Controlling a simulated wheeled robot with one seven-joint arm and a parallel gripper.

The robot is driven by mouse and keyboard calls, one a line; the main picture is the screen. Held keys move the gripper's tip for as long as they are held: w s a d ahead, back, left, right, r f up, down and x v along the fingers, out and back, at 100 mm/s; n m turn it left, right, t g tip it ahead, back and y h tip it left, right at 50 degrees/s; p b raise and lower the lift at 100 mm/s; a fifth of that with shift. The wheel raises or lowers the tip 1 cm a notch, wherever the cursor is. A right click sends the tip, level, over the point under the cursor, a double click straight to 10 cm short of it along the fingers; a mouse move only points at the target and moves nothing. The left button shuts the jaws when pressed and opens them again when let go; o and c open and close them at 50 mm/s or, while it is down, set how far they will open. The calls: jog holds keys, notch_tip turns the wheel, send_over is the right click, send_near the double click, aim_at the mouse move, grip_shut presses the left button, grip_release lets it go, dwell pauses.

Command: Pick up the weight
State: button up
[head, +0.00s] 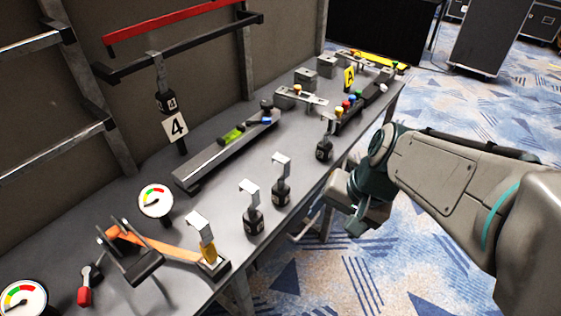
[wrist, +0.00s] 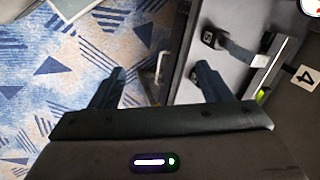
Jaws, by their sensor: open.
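Several black weights with silver hooked tops stand on the grey table (head: 225,170) in the head view. One weight (head: 253,220) is nearest the front, another weight (head: 281,192) is just behind it, and a third weight (head: 324,149) is farther back. A fourth weight (head: 166,101), marked 4, hangs from a dark rail beside a "4" card. My gripper (wrist: 160,70) is open and empty, beyond the table's right edge and partly over the carpet. A dark weight (wrist: 208,39) shows past the fingers in the wrist view, touching neither.
Round gauges (head: 156,201), an orange lever device (head: 155,242) and a long tray with a green vial (head: 232,135) crowd the table. A red bar (head: 175,22) and dark rail (head: 190,45) run above the back.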

jog(key=w+a+f+m+y+b, duration=0.3)
jog(key=f+m+b, duration=0.15)
jog(key=f, duration=0.25)
jog(key=m+t+y+b, duration=0.5)
jog(key=m+t+b, duration=0.3)
jog(key=m, duration=0.8)
send_near(276, 189)
jog(key=shift+m+g, duration=0.25)
jog(key=shift+g, duration=0.45)
jog(key=b+x, duration=0.1)
jog(key=x, duration=0.3)
jog(key=w+d+b+x, duration=0.1)
jog(key=x, duration=0.3)
jog(key=f+b+x, duration=0.1)
jog(key=x, duration=0.2)
jog(key=shift+w+f, duration=0.15)
jog(key=shift+w, duration=0.3)
jog(key=c, duration=1.5)
grip_shut()
